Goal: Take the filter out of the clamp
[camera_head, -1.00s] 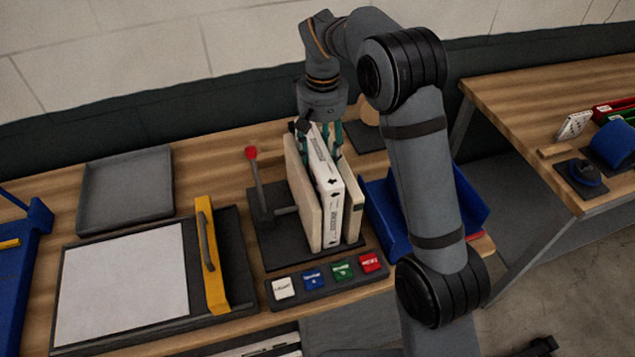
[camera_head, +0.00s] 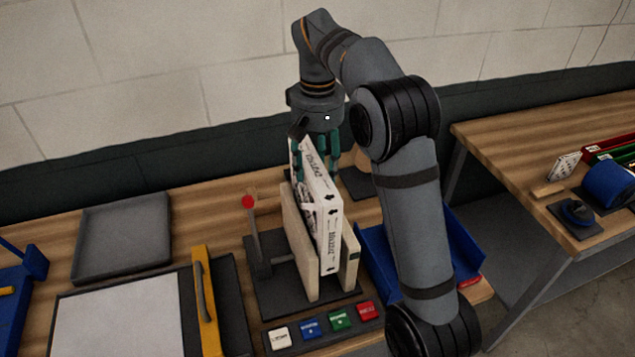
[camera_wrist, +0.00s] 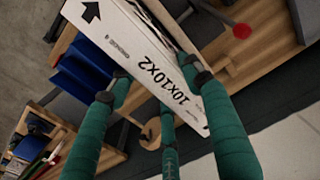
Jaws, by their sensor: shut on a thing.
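The filter (camera_head: 329,231) is a white boxed panel with black print and arrows. It stands upright between the two pale wooden jaws of the clamp (camera_head: 299,245), and its upper part rises well above them. My gripper (camera_head: 317,160) is shut on the filter's top edge from above. In the wrist view the green fingers (camera_wrist: 160,110) lie on both sides of the filter (camera_wrist: 150,55), whose edge reads "10x10x2". The clamp's lever with a red knob (camera_head: 248,202) stands upright at its left. Whether the filter's lower edge touches the clamp base is hidden.
Coloured label blocks (camera_head: 310,329) lie in front of the clamp. A blue bin (camera_head: 465,262) is at its right, partly behind my arm. A second table (camera_head: 500,140) stands at the right.

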